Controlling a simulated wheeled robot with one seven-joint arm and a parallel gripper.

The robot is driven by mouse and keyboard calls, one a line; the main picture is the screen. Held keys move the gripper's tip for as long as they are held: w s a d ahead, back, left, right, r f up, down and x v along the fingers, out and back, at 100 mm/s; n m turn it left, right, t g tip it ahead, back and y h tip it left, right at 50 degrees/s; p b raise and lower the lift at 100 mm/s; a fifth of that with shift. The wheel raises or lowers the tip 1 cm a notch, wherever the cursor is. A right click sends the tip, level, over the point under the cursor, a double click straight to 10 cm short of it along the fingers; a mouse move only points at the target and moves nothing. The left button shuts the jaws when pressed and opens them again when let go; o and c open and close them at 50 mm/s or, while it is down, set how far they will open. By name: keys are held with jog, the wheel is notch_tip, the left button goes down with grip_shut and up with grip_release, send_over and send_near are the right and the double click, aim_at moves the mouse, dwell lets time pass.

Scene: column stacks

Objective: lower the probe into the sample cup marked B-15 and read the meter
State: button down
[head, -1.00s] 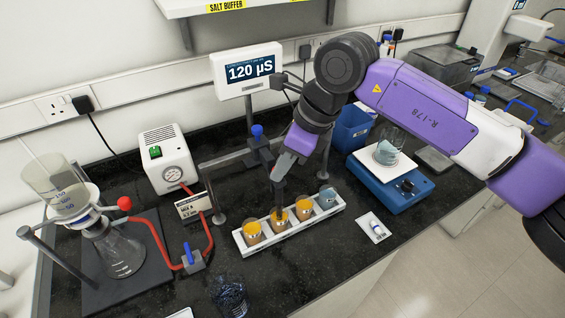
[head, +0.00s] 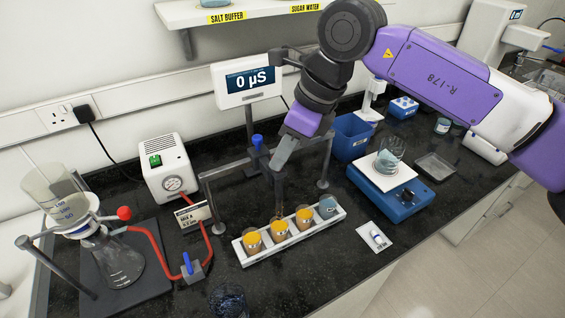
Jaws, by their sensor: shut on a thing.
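My gripper (head: 281,160) is shut on the dark, slim probe (head: 278,192) and holds it upright, tip down, over the white rack (head: 262,257). The probe's tip is just above or behind the second cup from the left (head: 280,231); I cannot tell which. The rack also holds a left cup (head: 253,240), a third cup (head: 304,219) and a right cup (head: 327,208). The left three have orange-yellow tops, the right one is grey-blue. No B-15 mark is readable on them. The meter (head: 248,85) reads 0 µS.
A dark stand frame (head: 224,170) with a blue knob stands close behind the rack. A blue scale (head: 388,195) with a beaker is at right, a white pump (head: 166,165) and a glass flask (head: 118,262) at left. A glass (head: 228,298) stands in front.

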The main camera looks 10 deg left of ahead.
jog(key=shift+r, duration=0.35)
jog(key=c, duration=1.5)
grip_release()
jog(key=shift+o, duration=0.2)
jog(key=shift+f, duration=0.1)
jog(key=b+v, duration=0.2)
jog(key=v, duration=0.5)
jog(key=shift+r, duration=0.4)
